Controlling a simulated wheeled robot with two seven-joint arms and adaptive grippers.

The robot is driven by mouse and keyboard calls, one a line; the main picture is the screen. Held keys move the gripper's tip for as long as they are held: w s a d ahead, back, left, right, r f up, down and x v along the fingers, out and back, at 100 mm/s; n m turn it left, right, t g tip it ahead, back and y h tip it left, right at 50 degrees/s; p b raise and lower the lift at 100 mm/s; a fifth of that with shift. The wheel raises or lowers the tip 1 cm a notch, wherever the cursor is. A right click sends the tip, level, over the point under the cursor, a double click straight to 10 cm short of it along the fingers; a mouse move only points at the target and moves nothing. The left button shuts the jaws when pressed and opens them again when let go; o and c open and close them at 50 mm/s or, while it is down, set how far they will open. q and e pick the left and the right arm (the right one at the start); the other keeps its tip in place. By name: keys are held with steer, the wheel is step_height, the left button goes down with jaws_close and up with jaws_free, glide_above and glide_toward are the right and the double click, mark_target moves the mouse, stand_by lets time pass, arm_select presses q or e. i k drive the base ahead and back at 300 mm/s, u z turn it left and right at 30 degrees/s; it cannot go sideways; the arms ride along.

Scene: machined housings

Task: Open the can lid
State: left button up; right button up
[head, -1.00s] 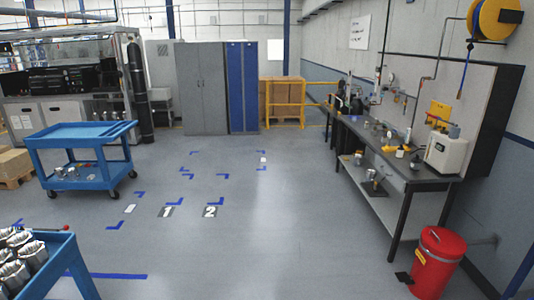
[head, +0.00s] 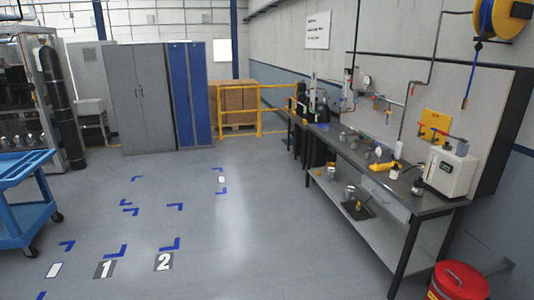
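A red can (head: 452,288) with a red lid (head: 461,280) stands on the floor at the bottom right of the head view, in front of the workbench. The lid looks shut. The lower part of the can is cut off by the bottom edge of the picture. Neither of my grippers shows in the head view.
A long workbench (head: 437,188) with tools and a lower shelf runs along the right wall. A blue cart (head: 25,213) stands at the left. Grey and blue cabinets (head: 147,100) and a yellow rail (head: 236,131) are at the back. The middle floor is clear.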

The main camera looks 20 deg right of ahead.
mark_target(463, 275)
steer(key=z, duration=0.75)
steer(key=i, duration=1.6)
steer(key=z, duration=1.05)
